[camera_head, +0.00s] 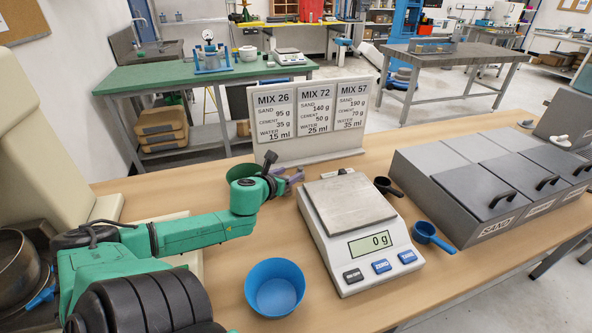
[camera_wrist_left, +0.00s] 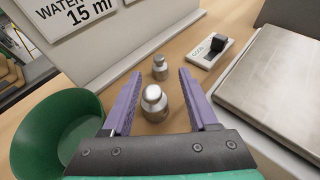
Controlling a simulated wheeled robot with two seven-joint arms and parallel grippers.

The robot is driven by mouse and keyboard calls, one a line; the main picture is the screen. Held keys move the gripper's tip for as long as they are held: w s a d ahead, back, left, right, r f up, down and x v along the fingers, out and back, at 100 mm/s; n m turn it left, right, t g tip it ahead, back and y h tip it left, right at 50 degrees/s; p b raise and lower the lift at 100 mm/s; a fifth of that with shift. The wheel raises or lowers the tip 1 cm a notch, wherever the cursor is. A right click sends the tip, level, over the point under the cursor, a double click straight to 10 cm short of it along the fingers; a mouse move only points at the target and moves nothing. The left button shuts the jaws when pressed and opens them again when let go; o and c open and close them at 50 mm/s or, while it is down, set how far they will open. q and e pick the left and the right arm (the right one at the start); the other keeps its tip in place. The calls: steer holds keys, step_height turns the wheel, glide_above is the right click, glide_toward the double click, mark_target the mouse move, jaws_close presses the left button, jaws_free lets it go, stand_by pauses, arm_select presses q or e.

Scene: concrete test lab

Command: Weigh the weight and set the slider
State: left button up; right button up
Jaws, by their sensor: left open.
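My left gripper (camera_head: 290,179) is open, behind the left side of the scale. In the left wrist view its purple fingers (camera_wrist_left: 161,75) stand apart with a shiny metal weight (camera_wrist_left: 154,105) between them in the picture; I cannot tell if either touches it. A second, smaller-looking metal weight (camera_wrist_left: 160,68) stands just beyond the fingertips. A small white plate with a black slider (camera_wrist_left: 217,46) lies further right; it shows behind the scale in the head view (camera_head: 338,173). The scale (camera_head: 345,240) reads 0 g and its steel pan (camera_head: 349,202) is empty. My right gripper is not in view.
A green bowl (camera_wrist_left: 52,130) stands left of the gripper, close by. A mix sign board (camera_head: 315,125) stands behind. A blue bowl (camera_head: 274,288) is in front, a blue scoop (camera_head: 424,233) and black scoop (camera_head: 384,186) by the scale, and grey lidded bins (camera_head: 480,180) at right.

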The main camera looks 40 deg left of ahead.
mark_target(300, 169)
arm_select(q)
steer(key=b+x, duration=0.2)
steer(key=x, duration=0.3)
steer(key=shift+a+f, duration=0.15)
steer(key=shift+f, duration=0.05)
steer(key=shift+w+a+f, duration=0.15)
steer(key=shift+w+a, duration=0.1)
steer(key=shift+w, duration=0.45)
steer(key=shift+x, duration=0.8)
steer(key=shift+d, duration=0.1)
steer(key=shift+c, duration=1.3)
jaws_close()
steer(key=shift+c, duration=0.3)
jaws_free()
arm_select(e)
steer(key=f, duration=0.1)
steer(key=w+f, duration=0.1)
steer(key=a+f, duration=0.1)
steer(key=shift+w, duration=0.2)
